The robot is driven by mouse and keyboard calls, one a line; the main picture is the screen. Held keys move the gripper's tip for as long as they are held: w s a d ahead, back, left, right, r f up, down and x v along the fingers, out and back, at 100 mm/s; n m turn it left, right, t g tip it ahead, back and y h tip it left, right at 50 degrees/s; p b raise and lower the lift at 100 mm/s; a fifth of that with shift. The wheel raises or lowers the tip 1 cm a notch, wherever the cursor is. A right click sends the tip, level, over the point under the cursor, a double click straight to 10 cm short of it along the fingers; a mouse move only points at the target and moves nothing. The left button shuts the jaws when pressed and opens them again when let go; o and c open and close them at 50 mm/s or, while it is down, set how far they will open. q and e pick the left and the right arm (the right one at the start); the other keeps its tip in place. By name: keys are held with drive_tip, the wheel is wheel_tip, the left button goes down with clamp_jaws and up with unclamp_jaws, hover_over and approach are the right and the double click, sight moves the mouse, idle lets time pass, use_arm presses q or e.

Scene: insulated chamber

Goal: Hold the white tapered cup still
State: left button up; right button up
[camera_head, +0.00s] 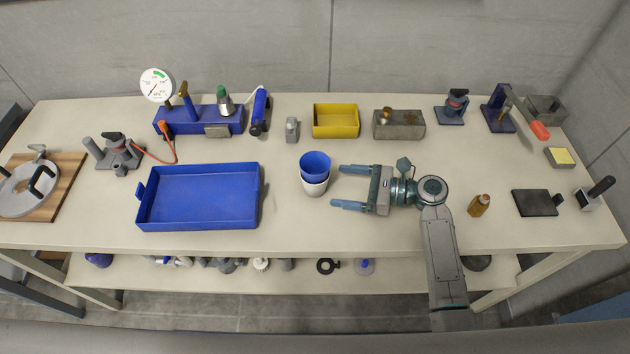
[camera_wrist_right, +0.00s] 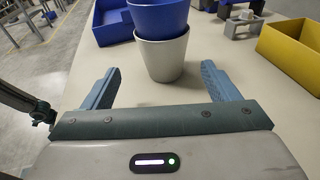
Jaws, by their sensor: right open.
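The white tapered cup (camera_head: 315,188) stands upright on the table, near the middle. A blue cup (camera_head: 315,162) sits in its mouth and hides its inside. In the right wrist view the white cup (camera_wrist_right: 162,58) is just ahead of my fingers, with the blue cup (camera_wrist_right: 160,16) above it. My right gripper (camera_head: 342,187) is open and empty, to the right of the cups, its fingers pointing at them. In the right wrist view the gripper (camera_wrist_right: 164,84) has one finger to each side of the white cup's line, apart from it. My left gripper is not in view.
A blue tray (camera_head: 200,197) lies left of the cups. A small amber bottle (camera_head: 479,205) stands right of my right arm. The table is clear in front of the cups.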

sight(320, 182)
drive_tip(key=w+d+n+g, duration=0.1)
drive_tip(key=w+d+r+n+g+h, duration=0.1)
drive_tip(key=d+g, duration=0.1)
drive_tip(key=shift+w+n+g, duration=0.2)
drive_tip(key=shift+n+g, duration=0.1)
drive_tip(key=b+x, duration=0.5)
drive_tip(key=shift+a+f+b, duration=0.15)
drive_tip(key=shift+f+b, duration=0.15)
drive_tip(key=shift+b, duration=0.05)
drive_tip(key=a+p, duration=0.1)
drive_tip(key=a, duration=0.2)
drive_tip(key=shift+r+p, duration=0.1)
drive_tip(key=shift+p, duration=0.2)
drive_tip(key=shift+x, duration=0.8)
drive_tip(key=c, duration=0.8)
drive_tip(key=shift+o, duration=0.4)
drive_tip(key=shift+d, duration=0.1)
